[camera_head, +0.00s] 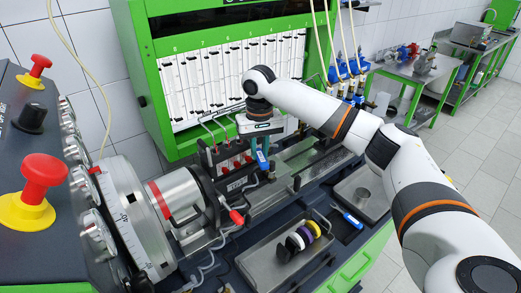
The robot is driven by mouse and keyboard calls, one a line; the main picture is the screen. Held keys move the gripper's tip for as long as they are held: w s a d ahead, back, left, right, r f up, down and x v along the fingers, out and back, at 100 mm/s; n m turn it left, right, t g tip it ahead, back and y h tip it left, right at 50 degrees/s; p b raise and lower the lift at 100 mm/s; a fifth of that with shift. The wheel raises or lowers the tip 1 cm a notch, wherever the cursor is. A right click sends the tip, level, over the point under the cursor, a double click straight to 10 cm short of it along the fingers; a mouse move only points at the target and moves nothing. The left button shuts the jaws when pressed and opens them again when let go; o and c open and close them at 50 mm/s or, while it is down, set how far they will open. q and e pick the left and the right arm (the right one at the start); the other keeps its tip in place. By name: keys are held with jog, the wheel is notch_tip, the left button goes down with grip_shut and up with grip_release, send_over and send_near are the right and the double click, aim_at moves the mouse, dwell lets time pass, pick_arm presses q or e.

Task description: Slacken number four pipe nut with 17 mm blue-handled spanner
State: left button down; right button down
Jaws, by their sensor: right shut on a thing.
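My right gripper (262,147) reaches down from its wrist over the right end of the pump (230,166). It is shut on a blue-handled tool, seemingly the spanner (262,160), whose blue handle shows just below the fingers. The spanner's jaw end is hidden or too small to make out, so I cannot tell whether it touches a nut. The pump is a dark block with several red parts and thin metal pipes (212,130) rising from its top. The pipe nuts are too small to tell apart, and number four is partly behind my gripper or unclear. My left gripper is not in view.
A grey tray (258,268) with coloured rings stands in front of the pump. Another blue-handled tool (351,219) lies right of it, by a second tray (371,205). A large drive wheel (128,215) and a control panel with red buttons (43,175) stand left.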

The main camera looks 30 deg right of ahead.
jog(key=shift+w+d, duration=0.1)
jog(key=shift+w, duration=0.1)
dwell(0.5)
jog(key=shift+w, duration=0.35)
jog(key=shift+w+d, duration=0.2)
jog(key=shift+w, duration=0.15)
dwell(0.4)
dwell(0.8)
jog(key=shift+w+d+n, duration=0.1)
jog(key=shift+d+n, duration=1)
jog(key=shift+n, duration=0.45)
jog(key=shift+w+d+n, duration=0.15)
jog(key=shift+d+n, duration=0.9)
jog(key=shift+n, duration=0.45)
jog(key=shift+w+d+n, duration=0.1)
jog(key=shift+d+n, duration=1)
jog(key=shift+n, duration=0.45)
jog(key=shift+a+m, duration=0.15)
jog(key=shift+m, duration=0.15)
